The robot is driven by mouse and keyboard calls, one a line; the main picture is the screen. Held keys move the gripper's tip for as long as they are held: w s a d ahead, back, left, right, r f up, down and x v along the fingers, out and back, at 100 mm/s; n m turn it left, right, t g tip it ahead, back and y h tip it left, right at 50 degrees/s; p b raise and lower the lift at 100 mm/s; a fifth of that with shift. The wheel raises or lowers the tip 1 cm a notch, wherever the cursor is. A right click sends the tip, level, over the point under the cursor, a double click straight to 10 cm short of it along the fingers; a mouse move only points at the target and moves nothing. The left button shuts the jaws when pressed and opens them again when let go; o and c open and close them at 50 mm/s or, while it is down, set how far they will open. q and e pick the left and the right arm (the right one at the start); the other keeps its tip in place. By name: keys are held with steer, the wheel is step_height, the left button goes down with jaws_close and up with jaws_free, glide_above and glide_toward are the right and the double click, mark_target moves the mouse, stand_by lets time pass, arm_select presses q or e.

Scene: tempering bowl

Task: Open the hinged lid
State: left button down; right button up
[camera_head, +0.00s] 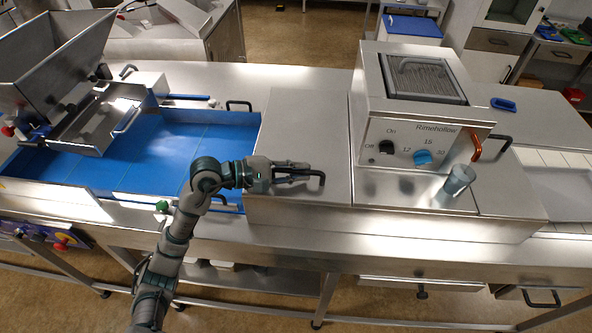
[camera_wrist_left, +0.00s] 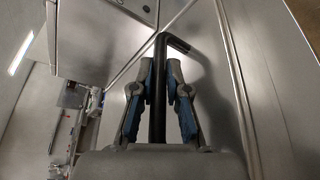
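A flat, closed steel lid (camera_head: 297,130) lies on the counter in the middle of the head view. A black bar handle (camera_head: 321,179) sits near its front edge, and its bent end shows in the left wrist view (camera_wrist_left: 176,42). My left gripper (camera_head: 300,176) is at this handle, reaching in from the left. In the left wrist view its two blue-padded fingers (camera_wrist_left: 160,72) are apart, one on each side of the bar. Narrow gaps seem to show beside the bar; firm contact cannot be made out. My right gripper is in neither view.
A steel machine (camera_head: 425,105) with knobs and an orange handle (camera_head: 474,147) stands right of the lid. A grey cup (camera_head: 454,185) stands in front of it. A blue-floored basin (camera_head: 185,160) and a steel hopper (camera_head: 55,60) are at left.

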arm_select(q)
steer(key=shift+s+d, duration=0.15)
steer(key=shift+d, duration=0.3)
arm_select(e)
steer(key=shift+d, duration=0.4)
arm_select(q)
steer(key=shift+r, duration=0.1)
